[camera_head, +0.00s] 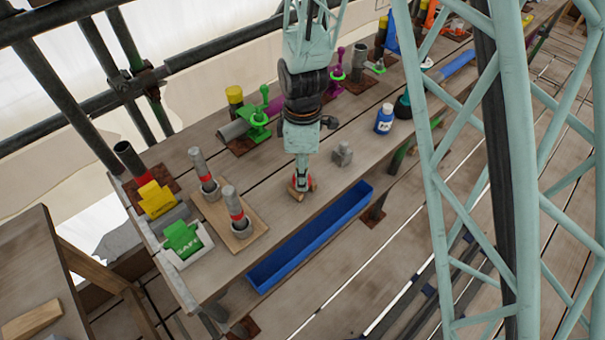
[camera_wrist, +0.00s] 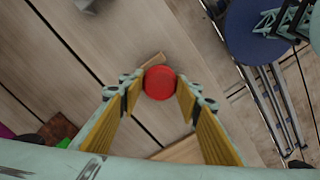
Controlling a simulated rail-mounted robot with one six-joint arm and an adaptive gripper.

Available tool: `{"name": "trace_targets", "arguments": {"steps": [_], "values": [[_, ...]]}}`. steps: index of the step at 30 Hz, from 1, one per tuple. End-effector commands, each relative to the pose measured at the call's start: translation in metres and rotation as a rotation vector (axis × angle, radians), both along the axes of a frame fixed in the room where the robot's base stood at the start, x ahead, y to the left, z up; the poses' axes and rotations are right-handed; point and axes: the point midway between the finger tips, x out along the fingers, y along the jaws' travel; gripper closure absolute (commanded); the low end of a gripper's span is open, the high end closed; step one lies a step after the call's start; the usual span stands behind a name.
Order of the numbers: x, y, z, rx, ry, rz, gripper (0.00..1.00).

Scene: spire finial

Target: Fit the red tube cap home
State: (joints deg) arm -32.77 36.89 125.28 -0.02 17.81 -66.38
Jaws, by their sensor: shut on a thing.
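My gripper (camera_head: 302,184) points down over the middle of the plank bench. In the wrist view its two yellow-padded fingers are shut on the round red cap (camera_wrist: 160,82), which sits between the fingertips. In the head view only a little of the red cap (camera_head: 311,183) shows beside the fingers. Small wooden pieces (camera_head: 296,192) lie right below the cap; I cannot tell whether it touches them. An open dark tube (camera_head: 130,156) with a red band near its base stands at the bench's left end, well away from my gripper.
A wooden board (camera_head: 249,240) holds two grey red-banded cylinders in cups, left of my gripper. Yellow (camera_head: 156,198) and green (camera_head: 182,239) blocks stand beyond it. A blue trough (camera_head: 310,238) runs along the front edge. A grey block (camera_head: 342,154) and blue bottle (camera_head: 384,119) stand right.

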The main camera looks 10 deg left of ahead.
Motion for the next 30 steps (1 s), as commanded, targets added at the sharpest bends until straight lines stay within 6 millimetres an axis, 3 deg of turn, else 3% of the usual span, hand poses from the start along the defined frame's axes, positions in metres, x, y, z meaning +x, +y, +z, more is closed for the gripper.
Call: {"name": "trace_targets", "arguments": {"steps": [3,4,9,15,21,30], "values": [[0.0000,0.0000,0.0001,0.000,0.000,0.000,0.76],[0.0000,0.0000,0.0001,0.000,0.000,0.000,0.68],[0.0000,0.0000,0.0000,0.000,0.000,0.000,0.53],[0.0000,0.0000,0.0000,0.000,0.000,0.000,0.53],[0.0000,0.0000,0.0000,0.000,0.000,0.000,0.36],[0.0000,0.0000,0.0002,0.000,0.000,0.000,0.36]]}}
